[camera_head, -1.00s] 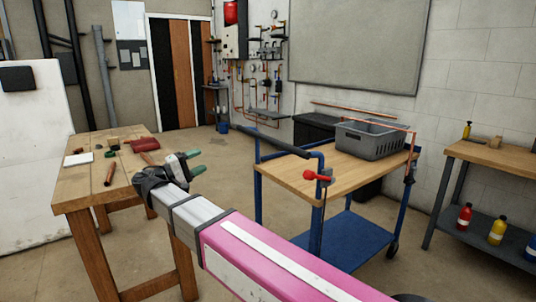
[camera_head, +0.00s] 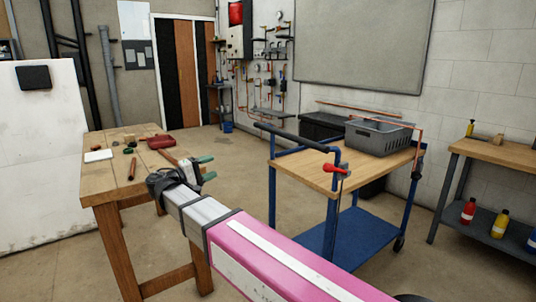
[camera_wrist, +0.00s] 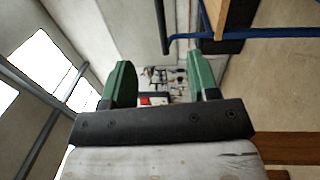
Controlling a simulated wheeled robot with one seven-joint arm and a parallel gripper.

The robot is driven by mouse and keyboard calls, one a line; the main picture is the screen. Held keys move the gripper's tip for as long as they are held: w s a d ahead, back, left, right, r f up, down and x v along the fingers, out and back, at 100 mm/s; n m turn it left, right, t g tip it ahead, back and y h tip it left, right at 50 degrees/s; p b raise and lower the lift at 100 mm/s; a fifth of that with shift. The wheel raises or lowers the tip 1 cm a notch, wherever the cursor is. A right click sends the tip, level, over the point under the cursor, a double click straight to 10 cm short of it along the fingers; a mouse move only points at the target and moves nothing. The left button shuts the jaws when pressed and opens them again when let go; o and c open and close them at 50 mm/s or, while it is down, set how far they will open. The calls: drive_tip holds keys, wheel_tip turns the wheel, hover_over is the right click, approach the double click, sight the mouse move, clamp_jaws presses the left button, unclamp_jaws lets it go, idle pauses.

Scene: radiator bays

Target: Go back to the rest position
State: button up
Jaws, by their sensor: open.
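My gripper (camera_head: 207,168) is at the end of my outstretched arm, in the middle left of the head view, beside the right edge of the wooden workbench (camera_head: 112,190). In the wrist view my gripper (camera_wrist: 158,82) shows two green fingers set wide apart with nothing between them. Beyond the fingers the far wall with its pipes and red item is seen.
A blue trolley (camera_head: 300,165) with a wooden top carries a grey crate (camera_head: 378,137) to the right of my arm. A shelf bench (camera_head: 508,153) with bottles stands at the far right. A white panel (camera_head: 45,150) is at left. Floor lies clear between bench and trolley.

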drive_tip(key=w+d+f+g+y, duration=0.2)
drive_tip(key=d+f+g+y, duration=0.1)
drive_tip(key=d+f, duration=0.75)
drive_tip(key=w+d+f+g+y, duration=0.2)
drive_tip(key=d+f+g, duration=0.1)
drive_tip(key=d+f, duration=0.7)
drive_tip(key=s+d+f+m+g+y, duration=0.2)
drive_tip(key=s+d+f+y, duration=0.3)
drive_tip(key=d+f, duration=0.3)
drive_tip(key=s+d+f+m+g+y, duration=0.3)
drive_tip(key=s+d+f+m+y, duration=0.2)
drive_tip(key=d+f, duration=0.4)
drive_tip(key=shift+d+f+m+y, duration=0.15)
drive_tip(key=shift+d+m+y, duration=0.15)
drive_tip(key=shift+d, duration=0.65)
